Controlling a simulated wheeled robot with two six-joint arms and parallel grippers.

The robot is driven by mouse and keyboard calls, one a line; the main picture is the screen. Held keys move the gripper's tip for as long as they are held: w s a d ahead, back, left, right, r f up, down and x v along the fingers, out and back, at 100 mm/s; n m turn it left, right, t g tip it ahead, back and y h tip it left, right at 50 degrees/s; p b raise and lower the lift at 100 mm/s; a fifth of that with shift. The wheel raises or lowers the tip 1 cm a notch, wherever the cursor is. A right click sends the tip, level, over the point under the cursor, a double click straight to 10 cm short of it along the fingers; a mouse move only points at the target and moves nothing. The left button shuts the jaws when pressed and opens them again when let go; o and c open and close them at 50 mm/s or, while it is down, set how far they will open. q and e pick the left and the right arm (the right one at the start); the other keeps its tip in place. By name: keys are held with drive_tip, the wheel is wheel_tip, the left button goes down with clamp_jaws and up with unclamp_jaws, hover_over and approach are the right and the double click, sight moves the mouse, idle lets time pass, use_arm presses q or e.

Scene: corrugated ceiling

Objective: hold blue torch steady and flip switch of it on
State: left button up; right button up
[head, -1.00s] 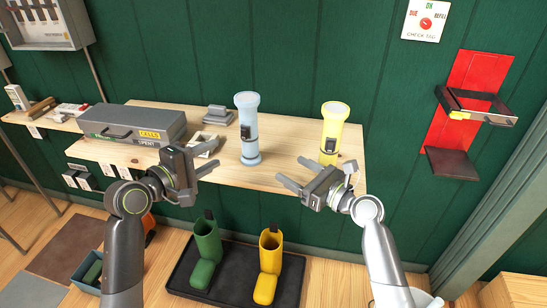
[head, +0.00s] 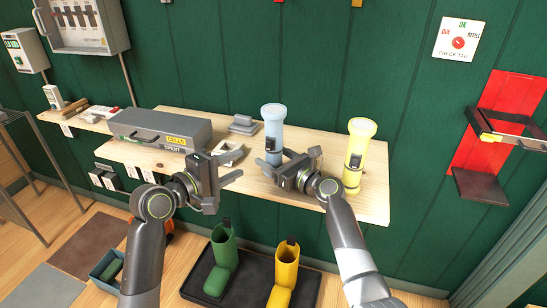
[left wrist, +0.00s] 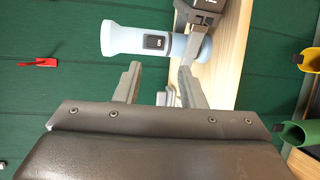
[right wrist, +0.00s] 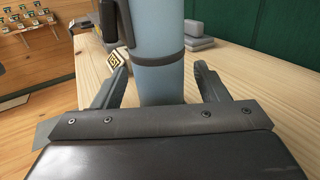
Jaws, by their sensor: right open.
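The blue torch (head: 273,128) stands upright on the wooden shelf, lens end up. Its dark switch panel (left wrist: 155,42) faces my left gripper in the left wrist view. My right gripper (head: 277,163) is open at the torch's lower body. In the right wrist view the torch (right wrist: 158,60) stands between its spread fingers (right wrist: 160,85); I cannot tell whether they touch it. My left gripper (head: 230,172) is open and empty, left of the torch and apart from it. In the left wrist view the torch lies beyond its fingertips (left wrist: 160,75). The right gripper hides the torch's base in the head view.
A yellow torch (head: 355,150) stands on the shelf (head: 376,197) to the right. A grey case (head: 160,128) and small grey items (head: 243,124) are to the left. Green and yellow boots (head: 285,275) stand on a black tray below. A red wall bracket (head: 510,95) is at right.

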drive_tip(key=shift+w+a, duration=0.25)
